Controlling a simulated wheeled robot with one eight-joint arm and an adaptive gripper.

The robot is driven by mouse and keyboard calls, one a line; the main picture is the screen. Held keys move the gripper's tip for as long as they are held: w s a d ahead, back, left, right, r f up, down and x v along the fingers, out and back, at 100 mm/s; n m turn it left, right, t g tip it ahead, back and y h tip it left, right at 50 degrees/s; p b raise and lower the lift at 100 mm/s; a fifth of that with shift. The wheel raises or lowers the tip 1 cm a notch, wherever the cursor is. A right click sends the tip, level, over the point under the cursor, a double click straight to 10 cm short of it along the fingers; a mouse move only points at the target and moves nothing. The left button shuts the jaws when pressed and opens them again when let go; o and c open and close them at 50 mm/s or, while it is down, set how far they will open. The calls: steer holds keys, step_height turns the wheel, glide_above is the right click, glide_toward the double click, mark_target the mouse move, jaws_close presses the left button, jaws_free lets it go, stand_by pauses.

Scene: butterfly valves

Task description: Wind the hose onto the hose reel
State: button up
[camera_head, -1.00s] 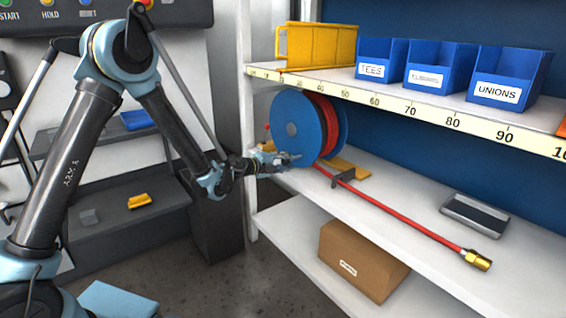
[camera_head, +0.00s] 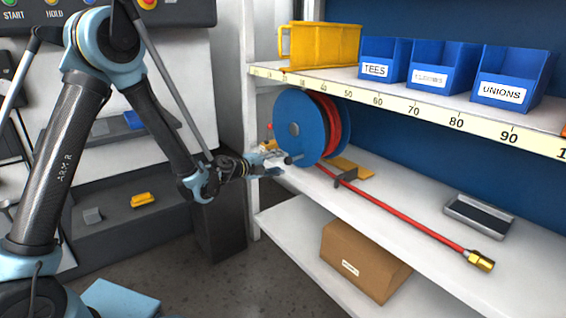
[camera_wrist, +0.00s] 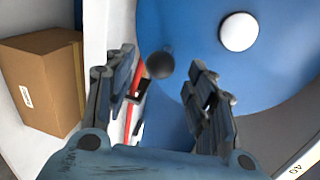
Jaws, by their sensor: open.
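The hose reel (camera_head: 299,125) has blue discs and stands on the middle shelf, with red hose (camera_head: 330,122) wound between them. The free length of red hose (camera_head: 405,218) runs along the shelf to a brass end fitting (camera_head: 480,261) at the right. My gripper (camera_head: 284,164) is at the reel's lower front. In the wrist view my gripper (camera_wrist: 165,82) is open, and the dark round knob of the crank handle (camera_wrist: 160,65) shows between the fingertips. The reel's blue disc (camera_wrist: 205,50) with its pale hub (camera_wrist: 239,32) lies behind. I cannot tell whether a finger touches the knob.
A dark hose guide (camera_head: 346,180) stands on the shelf by the hose. A grey tray (camera_head: 477,216) lies behind it. A yellow bin (camera_head: 322,46) and blue bins (camera_head: 437,66) stand on the shelf above. A cardboard box (camera_head: 362,262) is on the lower shelf.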

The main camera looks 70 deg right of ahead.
steer(key=v, duration=0.7)
steer(key=shift+f, duration=0.1)
